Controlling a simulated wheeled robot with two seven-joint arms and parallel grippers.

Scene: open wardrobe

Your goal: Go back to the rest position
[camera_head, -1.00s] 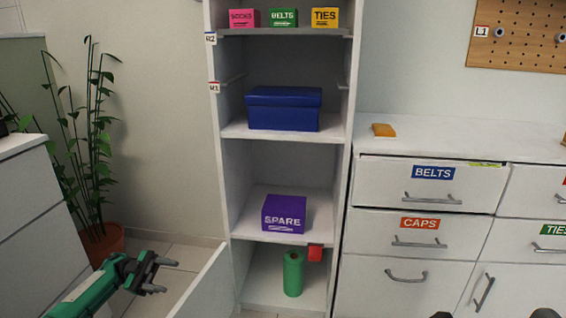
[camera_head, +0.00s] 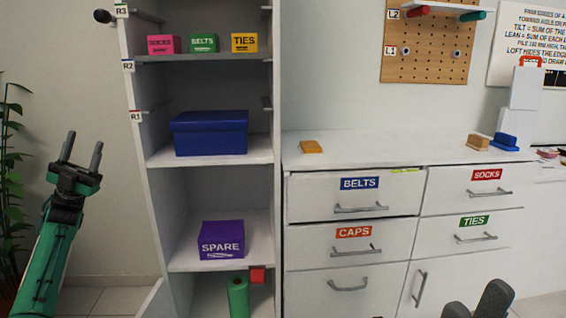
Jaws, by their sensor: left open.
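My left gripper (camera_head: 82,152) is at the left of the head view, raised with its two fingers pointing up. It is open and empty, in front of the wall left of the wardrobe (camera_head: 143,200). My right gripper (camera_head: 478,302) shows only in part at the bottom edge, right of centre. Its dark finger parts are cut off by the frame, so I cannot tell whether it is open or shut.
The wardrobe holds small boxes, a blue box (camera_head: 210,133), a purple SPARE box (camera_head: 221,240) and a green roll (camera_head: 238,297). A low white door (camera_head: 155,300) stands open. The drawer unit (camera_head: 300,240) is at right. A plant (camera_head: 12,170) is at far left.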

